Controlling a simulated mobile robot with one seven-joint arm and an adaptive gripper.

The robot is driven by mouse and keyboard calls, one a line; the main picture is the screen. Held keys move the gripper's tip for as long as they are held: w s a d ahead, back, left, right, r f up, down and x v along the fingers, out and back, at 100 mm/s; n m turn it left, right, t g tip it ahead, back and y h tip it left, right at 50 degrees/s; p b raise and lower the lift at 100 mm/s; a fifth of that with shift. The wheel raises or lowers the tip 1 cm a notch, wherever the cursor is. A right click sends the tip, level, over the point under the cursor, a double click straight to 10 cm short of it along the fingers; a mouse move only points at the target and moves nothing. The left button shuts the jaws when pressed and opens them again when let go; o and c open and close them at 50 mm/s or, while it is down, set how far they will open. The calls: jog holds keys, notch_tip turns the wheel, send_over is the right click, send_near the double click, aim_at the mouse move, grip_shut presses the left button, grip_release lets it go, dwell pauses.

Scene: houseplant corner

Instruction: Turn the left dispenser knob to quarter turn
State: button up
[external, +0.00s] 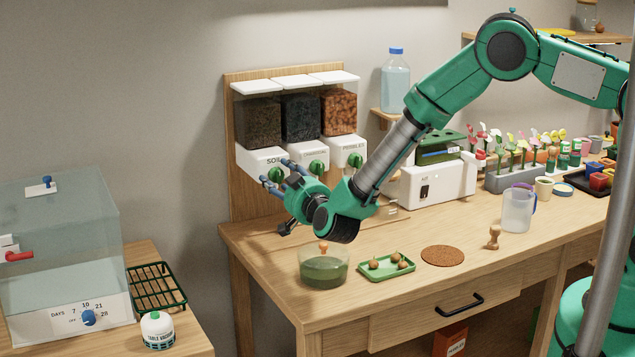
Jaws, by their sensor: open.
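The dispenser (262,159) on the wooden back panel has three clear bins side by side over white fronts, each with a green knob. The left knob (276,174) is under the bin labelled SOIL. My gripper (275,173) is open at the left knob, with its blue fingers on either side of it. I cannot tell whether the fingers touch the knob. The knob is partly hidden by the fingers, so its angle is unclear. The middle knob (316,167) and the right knob (355,160) are in plain view.
A glass bowl with green contents (324,272), a green tray with several bulbs (386,266) and a cork mat (442,256) are on the bench below my arm. A white machine (437,184) stands right of the dispenser. A clear tank (60,250) stands at the left.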

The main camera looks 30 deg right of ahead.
jog(key=c, duration=1.2)
jog(key=shift+o, duration=0.2)
jog(key=shift+f+m+b, duration=0.1)
jog(key=shift+m+b, duration=0.4)
jog(key=m+b, duration=0.2)
jog(key=shift+f+m, duration=0.1)
jog(key=shift+m, duration=0.2)
jog(key=m+b, duration=0.3)
jog(key=m, duration=0.1)
jog(key=shift+b, duration=0.3)
jog(key=m, duration=1)
